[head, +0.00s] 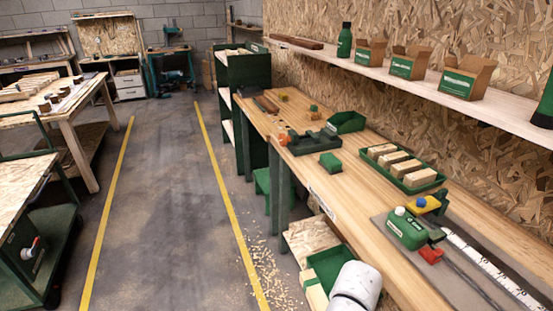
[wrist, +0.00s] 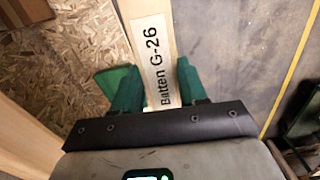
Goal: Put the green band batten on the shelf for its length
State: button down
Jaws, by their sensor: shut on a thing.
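In the wrist view my gripper (wrist: 157,75) has its two green fingers on either side of a pale wooden batten (wrist: 146,10) and is shut on it. The batten carries a white label reading "Batten G-26" and runs out past the top edge. No green band shows on its visible part, and its ends are out of view. In the head view my white wrist is at the bottom, beside the bench front, and the fingers cannot be made out. A green shelf unit (head: 249,72) with pale shelves stands beyond the bench, with wood pieces on top.
The long workbench (head: 345,185) holds a green tray (head: 418,186) of wood blocks, a green tool (head: 405,228) and a ruler (head: 490,267). A wall shelf (head: 330,53) above bears boxes and a bottle. The aisle floor (head: 165,190) is clear between yellow lines; shavings lie by the bench.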

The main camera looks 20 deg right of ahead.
jog(key=shift+w+a+f, duration=0.55)
jog(key=shift+a+f, duration=0.3)
jog(key=shift+f, duration=0.1)
jog(key=shift+w+a+f, duration=0.55)
jog(key=shift+a+f, duration=0.3)
jog(key=shift+f, duration=0.05)
